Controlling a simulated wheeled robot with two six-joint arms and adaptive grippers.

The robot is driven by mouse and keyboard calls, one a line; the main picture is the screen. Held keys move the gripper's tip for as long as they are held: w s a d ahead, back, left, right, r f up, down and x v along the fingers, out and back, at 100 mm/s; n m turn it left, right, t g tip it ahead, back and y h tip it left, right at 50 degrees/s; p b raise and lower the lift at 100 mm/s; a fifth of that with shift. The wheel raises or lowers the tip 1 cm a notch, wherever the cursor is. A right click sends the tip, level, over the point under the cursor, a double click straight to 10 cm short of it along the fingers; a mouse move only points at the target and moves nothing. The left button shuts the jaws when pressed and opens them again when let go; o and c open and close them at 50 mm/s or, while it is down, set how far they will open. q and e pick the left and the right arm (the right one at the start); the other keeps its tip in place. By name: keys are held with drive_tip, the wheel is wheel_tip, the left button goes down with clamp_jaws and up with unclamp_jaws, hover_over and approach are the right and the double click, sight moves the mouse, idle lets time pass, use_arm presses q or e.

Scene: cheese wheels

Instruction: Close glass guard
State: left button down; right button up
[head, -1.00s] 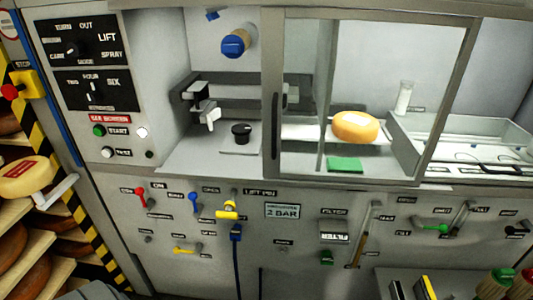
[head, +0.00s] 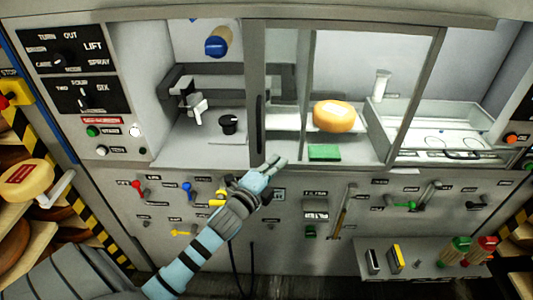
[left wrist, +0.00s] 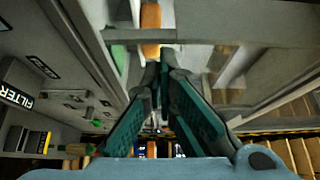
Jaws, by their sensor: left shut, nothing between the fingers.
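The glass guard (head: 256,75) is a grey-framed clear sliding pane in the head view. It stands in front of the middle of the machine's opening, and the left part of the opening is uncovered. A dark upright handle (head: 260,125) is on its left frame bar. My left gripper (head: 277,162) is shut and empty, just below the handle near the opening's lower edge. I cannot tell whether it touches the frame. The left wrist view shows its fingers (left wrist: 165,75) closed together at the tips. My right gripper is not in view.
Behind the glass are an orange cheese wheel (head: 334,116) and a green block (head: 324,153). A black knob (head: 228,123) stands in the uncovered part. Coloured levers, such as a red one (head: 138,188), stick out below the opening. Shelved cheese (head: 25,180) is at the left.

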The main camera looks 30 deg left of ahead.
use_arm(q)
drive_tip(key=a, duration=0.4)
drive_tip(key=shift+w+b, duration=0.1)
drive_tip(key=shift+b, duration=0.3)
drive_tip(key=shift+w+d, duration=0.1)
drive_tip(key=shift+d, duration=0.05)
drive_tip(key=shift+f, duration=0.1)
